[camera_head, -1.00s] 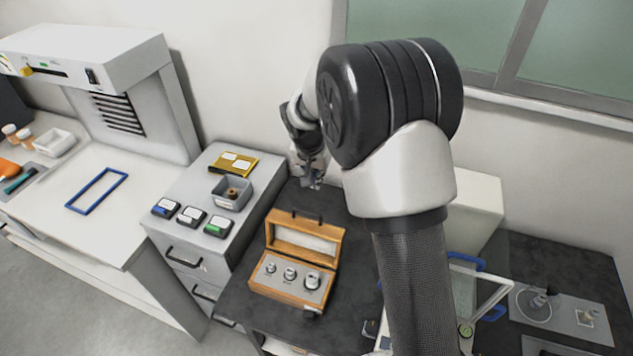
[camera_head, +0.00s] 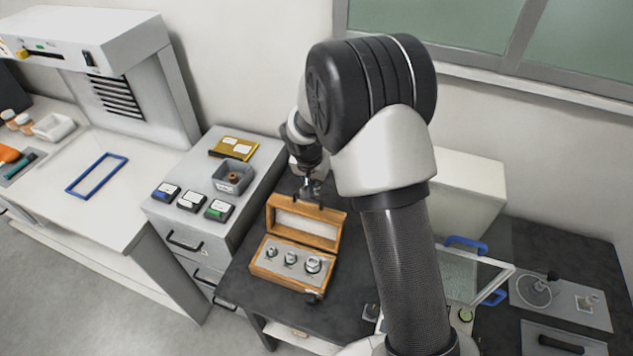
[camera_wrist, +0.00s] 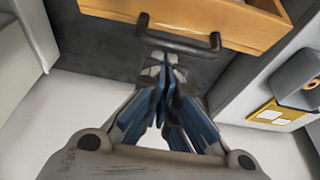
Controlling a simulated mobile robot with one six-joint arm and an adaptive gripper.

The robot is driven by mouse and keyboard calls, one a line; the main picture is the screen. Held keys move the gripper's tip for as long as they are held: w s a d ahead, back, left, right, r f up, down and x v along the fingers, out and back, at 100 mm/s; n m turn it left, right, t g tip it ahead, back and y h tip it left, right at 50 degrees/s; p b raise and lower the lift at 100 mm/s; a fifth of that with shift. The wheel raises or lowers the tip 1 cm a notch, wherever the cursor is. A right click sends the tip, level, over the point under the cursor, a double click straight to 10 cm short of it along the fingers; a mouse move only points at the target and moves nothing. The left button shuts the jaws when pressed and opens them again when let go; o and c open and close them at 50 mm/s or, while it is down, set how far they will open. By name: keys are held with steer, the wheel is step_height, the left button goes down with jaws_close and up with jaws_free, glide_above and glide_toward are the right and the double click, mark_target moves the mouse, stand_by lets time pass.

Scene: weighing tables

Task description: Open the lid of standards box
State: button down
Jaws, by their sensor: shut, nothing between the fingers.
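The wooden standards box (camera_head: 280,282) sits on the dark table, its lid (camera_head: 302,224) raised and leaning back. Several metal weights (camera_head: 290,258) show in its grey insert. A dark handle (camera_head: 284,197) is on the lid's upper edge; it also shows in the wrist view (camera_wrist: 185,43). My gripper (camera_head: 312,187) is behind the raised lid, close to the handle. In the wrist view my gripper (camera_wrist: 168,64) is shut and empty, its fingertips just at or below the handle; whether they touch it I cannot tell.
A drawer cabinet (camera_head: 190,238) at the left carries a grey bin (camera_head: 233,178), a yellow packet (camera_head: 233,148) and several small labelled boxes (camera_head: 191,201). A glass-topped instrument (camera_head: 455,275) stands right of my arm. The wall is close behind.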

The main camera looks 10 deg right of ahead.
mark_target(310, 208)
steer(key=shift+a+f+b, duration=0.1)
steer(key=shift+b, duration=0.75)
steer(key=s+a+t+b, duration=0.1)
steer(key=b, duration=0.5)
steer(key=s+a+r+t+h+b, duration=0.1)
steer(key=s+b, duration=0.1)
steer(key=b, duration=0.4)
steer(key=shift+s+a+r, duration=0.1)
steer(key=shift+s+r, duration=0.05)
steer(key=shift+r, duration=0.05)
steer(key=shift+s+a+r+b, duration=0.25)
steer(key=shift+s+a+b, duration=0.05)
steer(key=shift+s+b, duration=0.2)
steer(key=shift+s+a+r+b, duration=0.25)
steer(key=shift+s+a+b, duration=0.05)
steer(key=shift+s+b, duration=0.2)
steer(key=shift+r, duration=0.1)
